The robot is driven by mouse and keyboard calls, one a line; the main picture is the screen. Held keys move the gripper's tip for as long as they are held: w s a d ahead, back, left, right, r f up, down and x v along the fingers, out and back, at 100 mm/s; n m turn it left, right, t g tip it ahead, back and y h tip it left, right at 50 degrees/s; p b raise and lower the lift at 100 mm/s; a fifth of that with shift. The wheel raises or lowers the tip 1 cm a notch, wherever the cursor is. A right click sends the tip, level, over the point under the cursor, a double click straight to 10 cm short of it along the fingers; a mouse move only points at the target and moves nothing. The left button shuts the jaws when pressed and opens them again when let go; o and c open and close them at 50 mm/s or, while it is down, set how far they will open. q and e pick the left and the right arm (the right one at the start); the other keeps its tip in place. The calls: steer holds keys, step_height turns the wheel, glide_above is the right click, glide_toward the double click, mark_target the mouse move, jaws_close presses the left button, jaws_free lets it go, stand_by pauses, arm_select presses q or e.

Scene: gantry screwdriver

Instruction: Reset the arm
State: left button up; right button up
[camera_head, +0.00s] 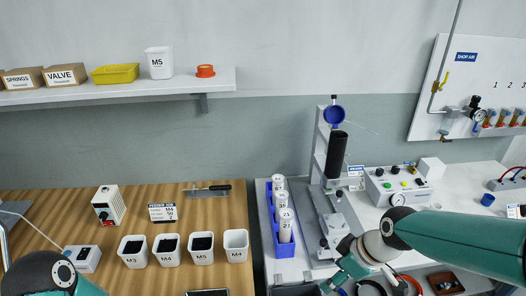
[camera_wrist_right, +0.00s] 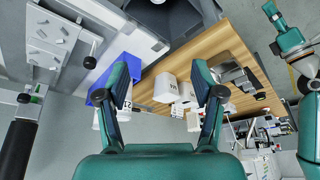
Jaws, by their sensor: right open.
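The gantry screwdriver stands on the grey bench right of the wooden worktop in the head view. It has a pale upright column (camera_head: 320,150), a blue round part (camera_head: 334,115) at the top and a black cylinder (camera_head: 336,155) hanging upright. My right gripper (camera_head: 335,284) is low in front of the gantry base (camera_head: 333,225), tilted down to the left. In the right wrist view the right gripper (camera_wrist_right: 161,82) is open, with nothing between its fingers. My left arm shows only a teal joint at the head view's lower left; its gripper is outside the frame.
A blue rack (camera_head: 268,225) with several white bottles stands left of the gantry. White bins (camera_head: 167,250) of screws stand on the wooden worktop (camera_head: 60,205). A control box (camera_head: 395,187) stands right of the gantry. A shelf (camera_head: 120,88) with boxes hangs above.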

steer(key=s+a+f+m, duration=0.2)
steer(key=s+f, duration=0.3)
steer(key=f, duration=0.4)
steer(key=s+a+f+m+g, duration=0.1)
steer(key=s+a+f+m, duration=0.1)
steer(key=s+f+m, duration=0.3)
steer(key=s+a+f+m+g, duration=0.1)
steer(key=s+a+f+m, duration=0.2)
steer(key=f, duration=1.1)
steer(key=shift+s+m+y, duration=0.3)
steer(key=shift+s+m, duration=0.4)
steer(key=shift+s, duration=0.35)
